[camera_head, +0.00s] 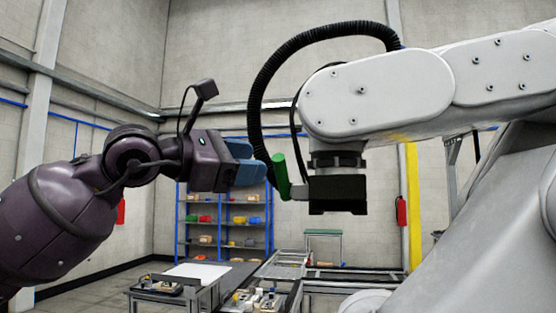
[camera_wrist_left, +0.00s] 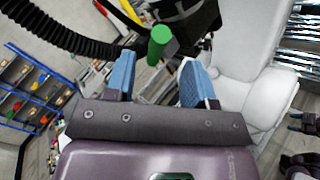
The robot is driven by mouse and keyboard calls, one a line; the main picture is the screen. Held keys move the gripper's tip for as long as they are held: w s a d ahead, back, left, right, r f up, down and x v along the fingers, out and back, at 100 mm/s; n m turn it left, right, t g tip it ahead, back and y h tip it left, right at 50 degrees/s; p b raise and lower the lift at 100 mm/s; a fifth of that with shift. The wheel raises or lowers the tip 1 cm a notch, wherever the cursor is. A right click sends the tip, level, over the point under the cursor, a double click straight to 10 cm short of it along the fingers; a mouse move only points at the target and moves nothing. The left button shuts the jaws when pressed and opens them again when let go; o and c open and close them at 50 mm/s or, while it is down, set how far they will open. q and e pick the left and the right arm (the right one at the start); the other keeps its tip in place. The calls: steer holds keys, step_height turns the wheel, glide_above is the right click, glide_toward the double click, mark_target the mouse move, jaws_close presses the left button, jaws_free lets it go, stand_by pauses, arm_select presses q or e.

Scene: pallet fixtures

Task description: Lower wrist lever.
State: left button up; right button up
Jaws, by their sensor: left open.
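A green lever handle (camera_head: 280,176) hangs steeply at the left of a black wrist block (camera_head: 337,193) on the end of a large white robot arm (camera_head: 380,95). My left gripper (camera_head: 256,165) is open, its blue fingers just left of the lever. In the left wrist view the green lever's rounded end (camera_wrist_left: 160,38) shows just beyond and between the fingertips of the left gripper (camera_wrist_left: 157,68). Nothing is held, and I cannot tell if a finger touches the lever.
A black corrugated hose (camera_head: 258,90) loops close behind the lever and my left fingertips. A blue shelf rack (camera_head: 224,215) with coloured bins stands behind. Below are a work table (camera_head: 195,272) and a conveyor (camera_head: 350,275). A yellow post (camera_head: 412,205) stands right.

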mark_target(278, 172)
arm_select(q)
steer(key=p+x, duration=0.1)
steer(key=x, duration=0.5)
steer(key=shift+w+d, duration=0.15)
steer(key=shift+w, duration=0.05)
steer(key=shift+c, duration=0.2)
steer(key=c, duration=0.7)
jaws_close()
